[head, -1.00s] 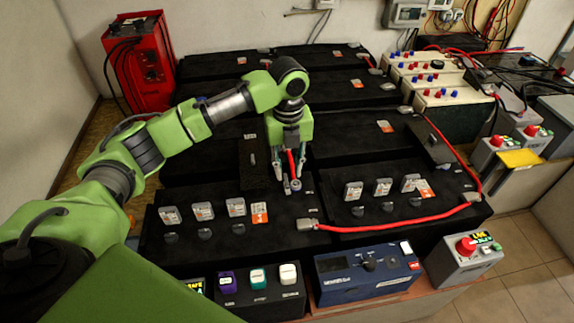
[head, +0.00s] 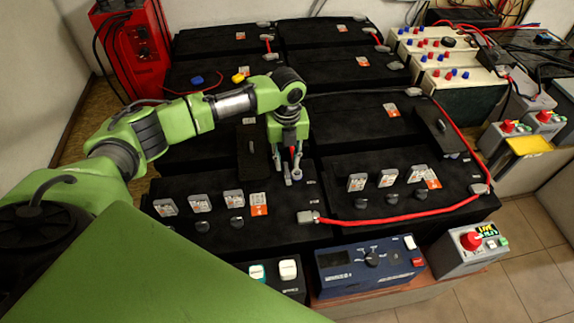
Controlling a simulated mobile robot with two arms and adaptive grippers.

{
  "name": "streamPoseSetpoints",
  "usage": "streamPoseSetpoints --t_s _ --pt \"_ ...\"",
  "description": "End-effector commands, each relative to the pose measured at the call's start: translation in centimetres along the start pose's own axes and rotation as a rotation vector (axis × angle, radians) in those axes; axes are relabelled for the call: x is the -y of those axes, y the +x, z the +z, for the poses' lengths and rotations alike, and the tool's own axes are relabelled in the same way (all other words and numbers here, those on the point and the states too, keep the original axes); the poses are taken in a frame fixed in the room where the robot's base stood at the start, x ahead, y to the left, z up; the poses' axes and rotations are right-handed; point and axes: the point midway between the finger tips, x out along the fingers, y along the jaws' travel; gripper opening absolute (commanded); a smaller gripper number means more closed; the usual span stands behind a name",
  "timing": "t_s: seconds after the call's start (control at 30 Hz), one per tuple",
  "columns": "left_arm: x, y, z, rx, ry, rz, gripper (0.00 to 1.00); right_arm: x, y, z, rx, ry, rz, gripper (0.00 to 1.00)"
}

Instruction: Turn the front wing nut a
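My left gripper (head: 294,168) points down at the right end of the front-left black battery (head: 215,188). Its fingertips are at a small grey metal terminal piece (head: 297,175), which may be the front wing nut; the fingers partly hide it. The fingers look close together, but I cannot tell whether they grip it or are seen edge-on. A bit of red shows between the fingers. My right gripper is not in view.
A red cable (head: 400,218) runs from a grey clamp (head: 308,217) along the front-right battery. Grey-white caps stand on both front batteries. A blue meter box (head: 368,268) and a grey box with a red button (head: 470,245) stand in front.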

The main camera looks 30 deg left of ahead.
Motion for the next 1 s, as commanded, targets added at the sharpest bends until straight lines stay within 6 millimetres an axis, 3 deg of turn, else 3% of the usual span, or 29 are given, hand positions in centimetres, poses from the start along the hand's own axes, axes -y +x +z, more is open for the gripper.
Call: streamPoseSetpoints --t_s 0.2,0.57,0.7,1.0 --pt "0.0 2.6 0.0 0.000 0.000 0.001 0.25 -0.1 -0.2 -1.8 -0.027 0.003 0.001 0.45" --pt "0.0 3.2 0.0 0.001 0.001 -0.001 0.25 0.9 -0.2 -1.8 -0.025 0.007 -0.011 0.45" --pt "0.0 3.2 0.0 0.001 0.001 -0.001 0.00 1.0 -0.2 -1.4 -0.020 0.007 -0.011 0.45" --pt "0.0 3.1 0.0 0.001 -0.010 -0.001 0.00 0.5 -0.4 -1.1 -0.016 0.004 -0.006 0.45"
